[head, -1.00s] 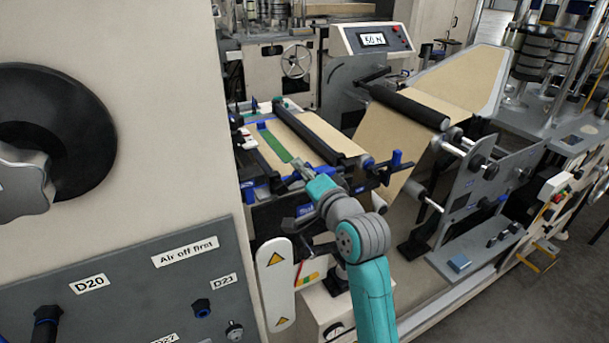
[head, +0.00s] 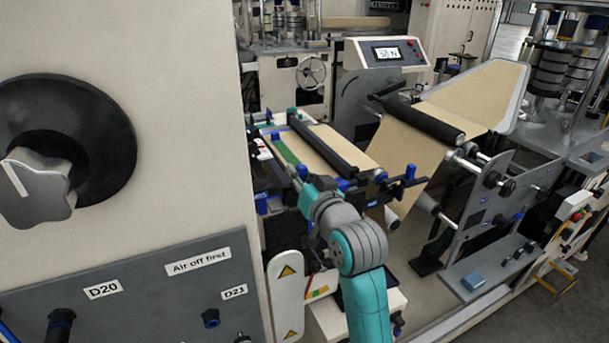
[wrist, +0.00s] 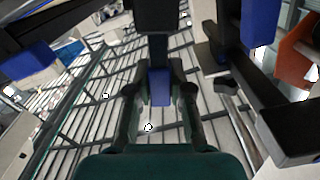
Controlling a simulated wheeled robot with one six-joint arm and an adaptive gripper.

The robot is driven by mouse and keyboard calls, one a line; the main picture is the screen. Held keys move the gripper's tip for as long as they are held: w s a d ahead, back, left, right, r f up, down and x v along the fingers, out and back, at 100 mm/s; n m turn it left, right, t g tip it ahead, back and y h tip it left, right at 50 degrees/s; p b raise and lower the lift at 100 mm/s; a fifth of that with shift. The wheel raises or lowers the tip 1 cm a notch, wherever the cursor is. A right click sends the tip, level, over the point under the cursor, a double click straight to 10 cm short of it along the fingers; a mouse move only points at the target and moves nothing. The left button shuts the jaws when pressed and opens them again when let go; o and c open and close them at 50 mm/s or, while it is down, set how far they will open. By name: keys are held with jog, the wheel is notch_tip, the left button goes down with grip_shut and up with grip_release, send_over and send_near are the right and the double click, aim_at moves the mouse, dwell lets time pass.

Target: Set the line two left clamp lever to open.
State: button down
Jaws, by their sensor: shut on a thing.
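In the wrist view my gripper (wrist: 159,92) has its two dark fingers closed on either side of a blue lever grip (wrist: 159,86). The grip hangs below a dark block. I take it for the clamp lever's handle; no label shows to tell which lever it is. In the head view my teal and grey wrist stands at the near edge of the splice table (head: 318,150) and hides the fingers and the held grip. The lever's angle cannot be read.
A black bar (head: 322,147) and a green strip (head: 285,152) lie across the table. Another blue-gripped part (head: 409,172) stands to the right. In the wrist view blue parts flank my gripper at left (wrist: 30,62) and right (wrist: 262,25). The beige panel (head: 185,130) is close on the left.

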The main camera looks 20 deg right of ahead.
jog(key=shift+a+n, duration=0.3)
jog(key=shift+n, duration=0.2)
jog(key=c, duration=1)
grip_release()
jog(key=shift+a, duration=0.1)
jog(key=shift+c, duration=0.2)
jog(key=shift+s, duration=0.15)
jog(key=s+d, duration=0.1)
jog(key=s, duration=1)
jog(key=shift+s+d, duration=0.2)
jog(key=shift+s, duration=0.15)
